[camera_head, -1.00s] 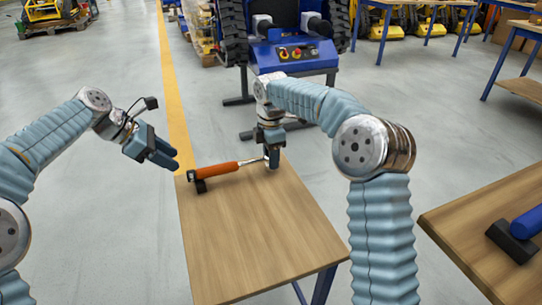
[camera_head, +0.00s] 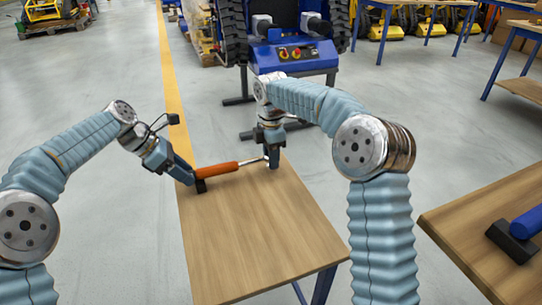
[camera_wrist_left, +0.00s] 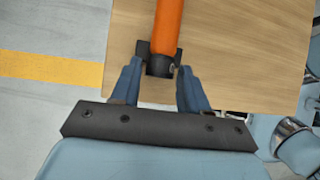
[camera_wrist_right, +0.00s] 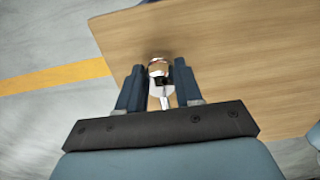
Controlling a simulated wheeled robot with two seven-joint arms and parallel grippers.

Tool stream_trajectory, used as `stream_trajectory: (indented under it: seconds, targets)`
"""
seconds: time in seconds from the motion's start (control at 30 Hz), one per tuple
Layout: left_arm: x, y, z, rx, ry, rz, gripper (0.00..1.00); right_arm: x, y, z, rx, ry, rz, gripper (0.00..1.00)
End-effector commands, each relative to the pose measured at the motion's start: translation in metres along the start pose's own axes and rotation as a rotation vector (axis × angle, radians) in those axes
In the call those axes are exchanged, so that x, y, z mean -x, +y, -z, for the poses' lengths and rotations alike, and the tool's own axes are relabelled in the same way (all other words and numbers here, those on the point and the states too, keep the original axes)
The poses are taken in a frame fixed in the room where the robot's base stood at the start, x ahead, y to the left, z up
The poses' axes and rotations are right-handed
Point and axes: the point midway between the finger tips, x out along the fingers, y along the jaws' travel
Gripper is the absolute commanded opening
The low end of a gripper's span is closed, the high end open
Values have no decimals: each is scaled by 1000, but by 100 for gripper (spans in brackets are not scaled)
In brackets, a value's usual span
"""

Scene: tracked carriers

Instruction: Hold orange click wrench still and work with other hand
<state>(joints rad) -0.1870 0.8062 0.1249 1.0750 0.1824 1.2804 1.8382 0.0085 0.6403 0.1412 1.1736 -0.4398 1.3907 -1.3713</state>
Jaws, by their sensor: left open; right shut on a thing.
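The orange click wrench (camera_head: 218,170) lies across the far end of the wooden table (camera_head: 250,225), its black handle end on the left and its metal head on the right. My right gripper (camera_head: 274,162) is shut on the wrench's metal head end; the head shows between the fingers in the right wrist view (camera_wrist_right: 158,68). My left gripper (camera_head: 190,180) is open at the handle end. In the left wrist view, the black end (camera_wrist_left: 159,65) of the orange handle (camera_wrist_left: 167,25) sits between the tips of the open fingers (camera_wrist_left: 156,80).
A second wooden table (camera_head: 470,225) at the right holds a black and blue tool (camera_head: 515,240). A blue tracked machine (camera_head: 290,50) stands behind. The near part of the wrench's table is bare.

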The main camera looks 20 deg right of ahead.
Motion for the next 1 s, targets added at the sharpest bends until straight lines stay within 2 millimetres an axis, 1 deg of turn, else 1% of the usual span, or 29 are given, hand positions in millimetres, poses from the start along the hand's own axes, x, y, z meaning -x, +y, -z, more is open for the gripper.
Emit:
stream_trajectory:
  seconds: [0.17,0.2,0.37,0.4,0.43,0.53,0.6,0.67,0.7,0.77,1.0]
  targets:
    - [0,0,0,0,0,0,45,0,0,0,0,0,-1,0]
    - [0,0,0,0,0,0,43,0,0,0,0,0,-2,0]
    - [0,0,0,0,0,0,19,0,0,0,0,0,-2,0]
    - [0,0,0,0,0,0,12,0,0,0,0,0,-2,0]
    - [0,0,0,0,0,0,9,0,0,0,-1,0,-2,0]
    - [0,-1,0,-12,0,-16,9,0,0,0,-1,0,-2,0]
    - [1,-3,0,-42,0,-59,9,0,0,0,-1,1,-2,0]
    - [0,-4,0,-72,1,-102,9,0,0,0,-1,1,-2,0]
    - [0,-3,0,-79,0,-112,36,0,0,0,-1,1,-2,0]
    - [-1,-2,0,-77,0,-109,45,0,0,0,-1,1,-2,0]
    - [0,-2,0,-76,-1,-108,45,0,0,0,0,1,-1,0]
